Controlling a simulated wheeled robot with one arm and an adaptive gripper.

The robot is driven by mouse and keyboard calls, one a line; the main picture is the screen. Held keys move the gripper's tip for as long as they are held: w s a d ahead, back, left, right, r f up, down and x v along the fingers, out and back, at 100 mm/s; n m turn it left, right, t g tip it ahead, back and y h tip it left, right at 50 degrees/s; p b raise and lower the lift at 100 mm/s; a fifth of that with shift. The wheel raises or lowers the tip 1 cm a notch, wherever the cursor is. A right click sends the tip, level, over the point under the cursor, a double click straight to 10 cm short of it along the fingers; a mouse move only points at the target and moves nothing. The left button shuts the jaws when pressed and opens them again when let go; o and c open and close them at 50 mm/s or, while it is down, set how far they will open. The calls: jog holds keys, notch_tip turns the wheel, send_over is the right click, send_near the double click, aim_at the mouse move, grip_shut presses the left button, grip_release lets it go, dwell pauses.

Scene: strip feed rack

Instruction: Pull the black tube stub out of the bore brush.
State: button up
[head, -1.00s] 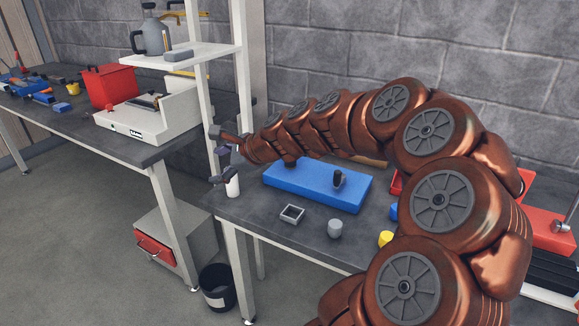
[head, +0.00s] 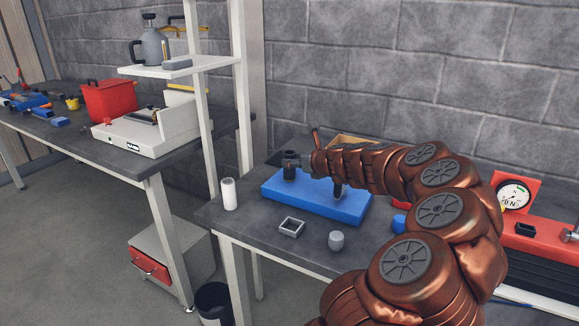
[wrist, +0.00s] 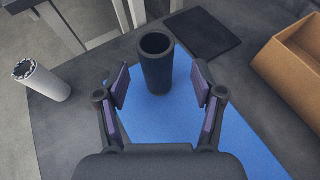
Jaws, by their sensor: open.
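A black tube (wrist: 157,72) with an open top stands upright at the left end of the blue block (head: 325,204). My gripper (wrist: 161,84) is open, its two fingers spread to either side of the tube and a little short of it in the wrist view, with nothing between the pads. I cannot tell which part is the bore brush.
A second dark upright piece (head: 338,189) stands on the block under my arm. A square grey frame (head: 291,227) and a grey cylinder (head: 336,241) sit in front. A cardboard box (wrist: 292,66) and a flat dark plate (wrist: 202,33) lie beyond the block.

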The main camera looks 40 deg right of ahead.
aim_at(291, 169)
jog(key=x, duration=0.3)
jog(key=shift+w+a+f, duration=0.1)
jog(key=shift+a+f, duration=0.05)
jog(key=shift+a, duration=0.05)
jog(key=shift+w+d+f, duration=0.2)
jog(key=shift+w, duration=0.45)
grip_shut()
